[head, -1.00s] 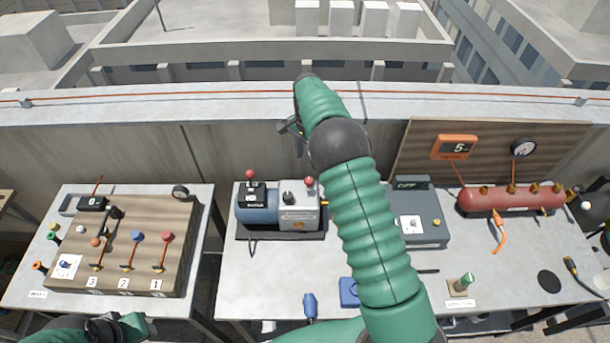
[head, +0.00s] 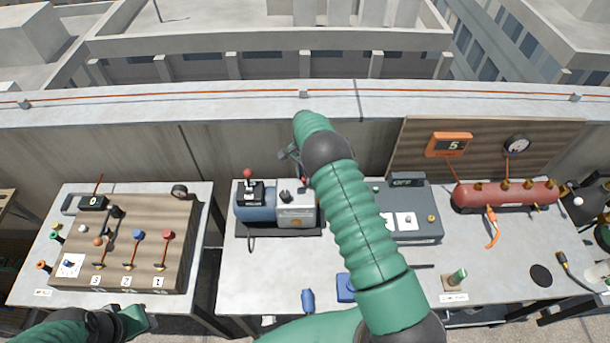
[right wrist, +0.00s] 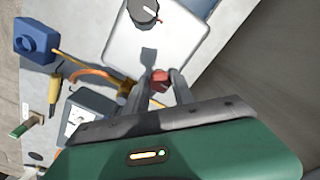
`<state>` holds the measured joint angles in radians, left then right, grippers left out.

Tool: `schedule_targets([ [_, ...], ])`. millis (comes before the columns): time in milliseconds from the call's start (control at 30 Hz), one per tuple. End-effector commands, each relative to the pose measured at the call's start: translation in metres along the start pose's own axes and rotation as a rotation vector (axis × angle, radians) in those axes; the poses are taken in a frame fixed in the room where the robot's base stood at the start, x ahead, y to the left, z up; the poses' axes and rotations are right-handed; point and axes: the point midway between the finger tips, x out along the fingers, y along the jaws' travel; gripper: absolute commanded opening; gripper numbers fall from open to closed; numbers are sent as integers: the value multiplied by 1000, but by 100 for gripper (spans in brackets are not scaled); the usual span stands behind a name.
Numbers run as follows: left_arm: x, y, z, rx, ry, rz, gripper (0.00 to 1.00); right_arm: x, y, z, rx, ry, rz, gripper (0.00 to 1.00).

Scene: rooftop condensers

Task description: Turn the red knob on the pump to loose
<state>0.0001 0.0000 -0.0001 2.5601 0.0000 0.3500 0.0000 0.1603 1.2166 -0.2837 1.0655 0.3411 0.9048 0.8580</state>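The pump (head: 256,209) stands on the middle bench, with a blue body and a light grey box at its right. The red knob (head: 303,182) is on the box's right side, partly covered by my right arm in the head view. In the right wrist view the red knob (right wrist: 160,77) shows between the fingertips. My right gripper (right wrist: 161,84) is open, one finger on each side of the knob; whether they touch it I cannot tell. In the head view my right gripper (head: 290,154) is mostly hidden behind my arm. My left gripper (head: 140,318) is low at the left, its fingers unclear.
A black dial (right wrist: 143,10) is on the same box face. A red-topped lever (head: 247,174) rises from the pump's left. A grey OFF unit (head: 418,232) and a red tank (head: 510,194) stand right. A wooden valve panel (head: 150,215) is on the left bench.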

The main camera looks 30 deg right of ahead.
Motion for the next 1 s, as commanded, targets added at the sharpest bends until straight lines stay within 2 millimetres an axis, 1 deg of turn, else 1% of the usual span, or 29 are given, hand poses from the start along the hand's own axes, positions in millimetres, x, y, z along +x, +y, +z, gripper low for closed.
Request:
schedule_targets([
  [33,0,0,0,0,0,0,36,0,-1,-1,0,2,-4,17],
  [167,0,0,0,0,0,0,36,-1,-1,-1,0,4,-5,0],
  [400,1,0,0,0,0,0,36,-1,-2,-2,-4,7,-5,0],
  [567,5,0,1,0,0,0,36,-1,-2,-2,-34,7,-8,0],
  [767,16,0,4,0,0,0,36,0,-3,-2,-133,7,-9,0],
  [1000,35,0,8,0,0,0,36,1,-3,-3,-332,10,-10,0],
])
